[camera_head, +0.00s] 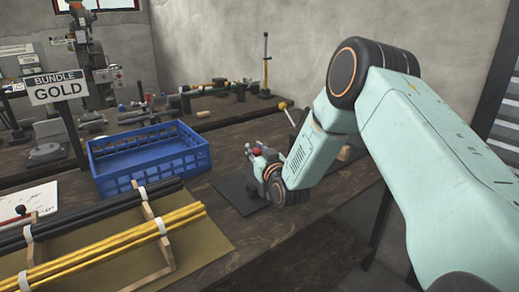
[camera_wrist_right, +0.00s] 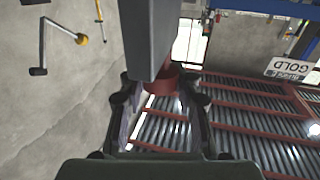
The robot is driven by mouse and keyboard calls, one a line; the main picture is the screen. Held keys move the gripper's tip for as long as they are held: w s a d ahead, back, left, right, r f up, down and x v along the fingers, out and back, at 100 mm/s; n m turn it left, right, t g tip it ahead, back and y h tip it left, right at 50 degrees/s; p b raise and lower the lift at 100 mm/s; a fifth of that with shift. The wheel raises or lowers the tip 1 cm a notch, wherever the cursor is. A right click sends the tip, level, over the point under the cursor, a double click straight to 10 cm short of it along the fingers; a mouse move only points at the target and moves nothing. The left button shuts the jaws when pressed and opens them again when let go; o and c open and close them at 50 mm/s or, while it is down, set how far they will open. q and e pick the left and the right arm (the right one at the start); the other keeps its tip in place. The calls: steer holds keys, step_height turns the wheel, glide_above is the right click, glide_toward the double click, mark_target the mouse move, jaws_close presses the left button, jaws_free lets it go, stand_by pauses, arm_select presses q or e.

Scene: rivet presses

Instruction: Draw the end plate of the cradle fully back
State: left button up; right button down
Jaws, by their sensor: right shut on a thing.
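My right arm reaches from the right to the bench, and its gripper (camera_head: 262,166) is low over a dark mat (camera_head: 232,194). In the right wrist view the gripper (camera_wrist_right: 162,108) has its fingers on either side of a red round part (camera_wrist_right: 160,78) below a grey block (camera_wrist_right: 150,35). It is shut on this red part, which also shows as a small red spot (camera_head: 257,152) in the head view. Wooden cradle supports (camera_head: 153,228) hold black rods and yellow rods at the front left. I cannot clearly make out an end plate. My left gripper is not in view.
A blue crate (camera_head: 150,165) stands left of my right gripper. A "BUNDLE GOLD" sign (camera_head: 56,88) rises behind the rods. Tools and rods lie on the back bench. The bench's right edge runs close by the mat. Bare wood lies between crate and mat.

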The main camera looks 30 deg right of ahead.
steer(key=a, duration=0.6)
steer(key=shift+s+a+f, duration=0.15)
steer(key=shift+s+f, duration=0.2)
steer(key=shift+f, duration=0.05)
steer(key=shift+a, duration=0.15)
steer(key=c, duration=1.4)
jaws_free()
steer(key=o, duration=0.3)
steer(key=shift+s+a+r, duration=0.1)
steer(key=shift+s+r, duration=0.1)
steer(key=shift+r, duration=0.05)
steer(key=shift+o, duration=0.7)
steer(key=shift+w, duration=0.2)
